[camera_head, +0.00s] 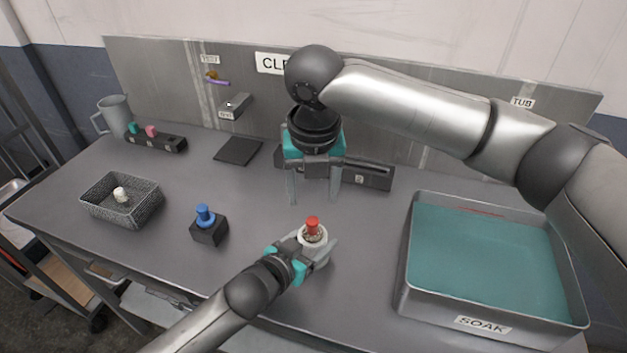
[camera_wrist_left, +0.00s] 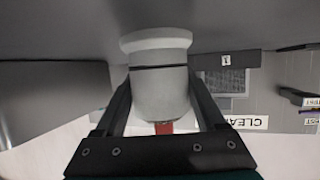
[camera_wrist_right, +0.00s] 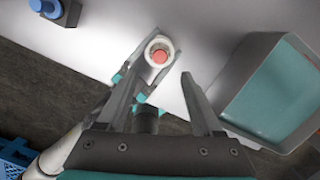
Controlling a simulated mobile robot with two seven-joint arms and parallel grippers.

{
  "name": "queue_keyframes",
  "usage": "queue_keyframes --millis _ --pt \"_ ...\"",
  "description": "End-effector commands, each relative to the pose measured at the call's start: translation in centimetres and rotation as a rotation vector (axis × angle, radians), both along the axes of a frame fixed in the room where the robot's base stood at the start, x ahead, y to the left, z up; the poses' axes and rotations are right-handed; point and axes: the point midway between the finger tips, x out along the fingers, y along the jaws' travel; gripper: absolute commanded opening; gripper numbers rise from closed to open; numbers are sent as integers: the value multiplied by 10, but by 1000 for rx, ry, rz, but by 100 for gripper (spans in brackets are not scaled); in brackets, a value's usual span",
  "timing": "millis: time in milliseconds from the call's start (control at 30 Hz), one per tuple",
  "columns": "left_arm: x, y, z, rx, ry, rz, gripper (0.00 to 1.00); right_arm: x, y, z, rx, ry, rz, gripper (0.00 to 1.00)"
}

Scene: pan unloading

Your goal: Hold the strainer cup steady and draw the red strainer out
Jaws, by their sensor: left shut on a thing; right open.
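The strainer cup (camera_head: 318,256) is a small whitish cup on the table in front of me. It also shows in the left wrist view (camera_wrist_left: 160,88), upside down there. The red strainer (camera_head: 312,224) stands in the cup with its red top up; in the right wrist view the red top (camera_wrist_right: 160,56) shows inside the white rim. My left gripper (camera_head: 318,252) is shut around the cup's sides. My right gripper (camera_head: 318,200) is open and empty, pointing down behind and above the cup, apart from the strainer. Its fingers also show in the right wrist view (camera_wrist_right: 160,90).
A SOAK tub (camera_head: 403,290) with teal liquid stands at the right. A blue peg in a black block (camera_head: 209,233) is left of the cup. A wire basket (camera_head: 98,205) holds a small white piece. A dark pad (camera_head: 238,151) and a grey mug (camera_head: 115,112) are farther back.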

Motion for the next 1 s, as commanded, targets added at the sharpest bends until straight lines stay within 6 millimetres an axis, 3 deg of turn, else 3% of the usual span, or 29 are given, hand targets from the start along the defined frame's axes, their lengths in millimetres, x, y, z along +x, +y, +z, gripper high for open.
queue_keyframes --millis 300,500,933,1000 --pt "0 0 -1 1 1 1 8 9 0 -61 -2 3 -4 67" --pt "0 0 -1 1 1 1 8 13 1 -87 0 1 -3 67" --pt "0 0 -1 1 1 1 8 15 1 -96 0 0 -3 67" --pt "0 0 -1 1 1 1 8 15 1 -96 0 0 -3 61"
